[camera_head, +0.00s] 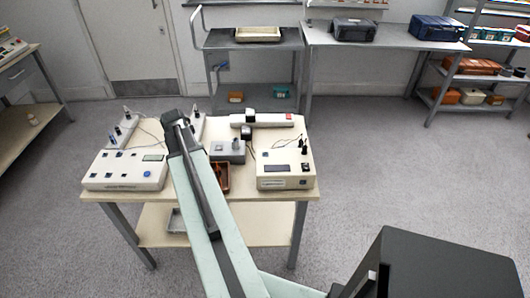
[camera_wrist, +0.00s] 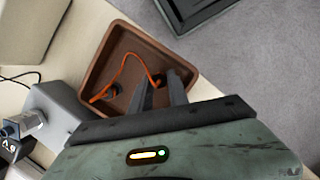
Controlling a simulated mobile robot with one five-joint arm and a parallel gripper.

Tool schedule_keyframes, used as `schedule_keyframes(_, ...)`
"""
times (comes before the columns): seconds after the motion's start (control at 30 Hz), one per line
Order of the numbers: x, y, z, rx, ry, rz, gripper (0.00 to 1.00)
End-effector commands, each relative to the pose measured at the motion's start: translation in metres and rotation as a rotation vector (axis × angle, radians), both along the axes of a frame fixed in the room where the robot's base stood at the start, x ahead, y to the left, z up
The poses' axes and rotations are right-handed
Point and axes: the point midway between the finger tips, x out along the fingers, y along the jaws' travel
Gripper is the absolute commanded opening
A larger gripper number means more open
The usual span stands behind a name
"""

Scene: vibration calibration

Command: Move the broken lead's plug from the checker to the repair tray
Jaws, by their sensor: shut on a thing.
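The brown repair tray (camera_wrist: 182,59) fills the upper middle of the wrist view; part of it shows beside my arm in the head view (camera_head: 226,188). An orange lead (camera_wrist: 122,69) lies curved inside it. The other end runs to a dark plug (camera_wrist: 157,80) between my fingertips. My gripper (camera_wrist: 161,83) is shut on this plug, over the tray's lower right part. I cannot tell whether the plug touches the tray floor. The head view hides my fingers. I cannot tell which instrument is the checker.
A grey block (camera_wrist: 58,108) stands close left of the tray. White instruments stand at the table's left (camera_head: 125,170) and right (camera_head: 285,167), with a long white unit (camera_head: 262,121) behind. Thin black cables lie between them. The table's edge is close to the tray.

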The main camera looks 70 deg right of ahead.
Motion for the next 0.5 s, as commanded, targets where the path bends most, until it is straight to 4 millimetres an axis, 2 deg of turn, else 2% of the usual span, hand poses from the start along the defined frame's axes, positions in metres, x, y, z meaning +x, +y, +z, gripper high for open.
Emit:
schedule_keyframes(0.27,0.0000,0.0000,-0.0051,0.000,0.000,0.000,0.00)
schedule_keyframes(0.3,0.0000,0.0000,-0.0042,0.000,0.000,0.000,0.32)
schedule_keyframes(0.33,0.0000,0.0000,-0.0040,0.000,0.000,0.000,0.40)
schedule_keyframes(0.37,0.0000,0.0000,-0.0040,0.000,0.000,0.000,0.46)
schedule_keyframes(0.5,0.0000,0.0000,-0.0040,0.000,0.000,0.000,0.46)
